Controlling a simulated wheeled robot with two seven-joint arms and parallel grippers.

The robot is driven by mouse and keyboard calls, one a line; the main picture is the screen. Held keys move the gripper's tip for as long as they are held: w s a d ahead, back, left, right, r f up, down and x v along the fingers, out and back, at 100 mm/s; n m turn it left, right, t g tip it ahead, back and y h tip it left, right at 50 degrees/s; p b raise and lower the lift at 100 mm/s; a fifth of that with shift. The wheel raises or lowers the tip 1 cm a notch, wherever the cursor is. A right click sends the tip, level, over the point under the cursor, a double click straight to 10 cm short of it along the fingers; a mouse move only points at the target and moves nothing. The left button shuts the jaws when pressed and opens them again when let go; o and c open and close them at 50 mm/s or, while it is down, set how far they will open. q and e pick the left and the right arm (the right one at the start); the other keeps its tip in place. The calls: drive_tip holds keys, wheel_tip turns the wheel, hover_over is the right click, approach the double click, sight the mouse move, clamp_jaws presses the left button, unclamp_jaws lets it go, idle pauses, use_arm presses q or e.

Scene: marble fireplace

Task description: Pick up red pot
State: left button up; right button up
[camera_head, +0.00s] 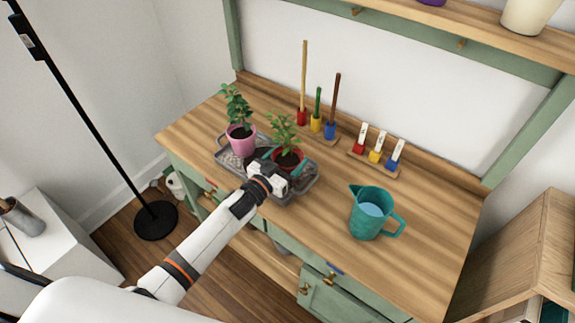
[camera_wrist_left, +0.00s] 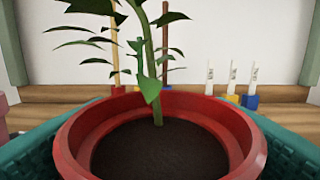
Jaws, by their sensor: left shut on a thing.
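The red pot (camera_head: 291,167) holds dark soil and a leafy green plant. It stands upright over the right part of a grey tray (camera_head: 222,140) on the wooden bench. My left gripper (camera_head: 286,160) reaches it from the front, with teal fingers on either side of the pot, and is shut on it. In the left wrist view the red pot (camera_wrist_left: 250,150) fills the lower middle, its rim between the two teal fingers. My gripper and wrist hide the pot's lower front, so I cannot tell whether it touches the tray. My right gripper is not in view.
A pink pot (camera_head: 242,143) with a plant stands close by on the tray's left. A teal pitcher (camera_head: 371,212) stands to the right. Behind are a rack of coloured tools (camera_head: 316,124) and a rack of labelled blocks (camera_head: 375,156). A shelf (camera_head: 450,30) hangs above.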

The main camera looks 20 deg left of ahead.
sight(287, 161)
use_arm(q)
wheel_tip(287, 161, up, 10)
drive_tip(key=s+d+n+y, duration=0.1)
drive_tip(key=s+d+y, duration=0.15)
drive_tip(key=s, duration=0.95)
drive_tip(key=s+a+r+n+y, duration=0.1)
drive_tip(key=s+a+y, duration=0.1)
drive_tip(key=s, duration=0.3)
drive_tip(key=s+a+r+n+t+y, duration=0.1)
drive_tip(key=s+a+r+n, duration=0.1)
drive_tip(key=s, duration=0.3)
drive_tip(key=shift+s+a+r+y+p, duration=0.2)
drive_tip(key=shift+s+a+y+p, duration=0.15)
drive_tip(key=shift+p, duration=0.1)
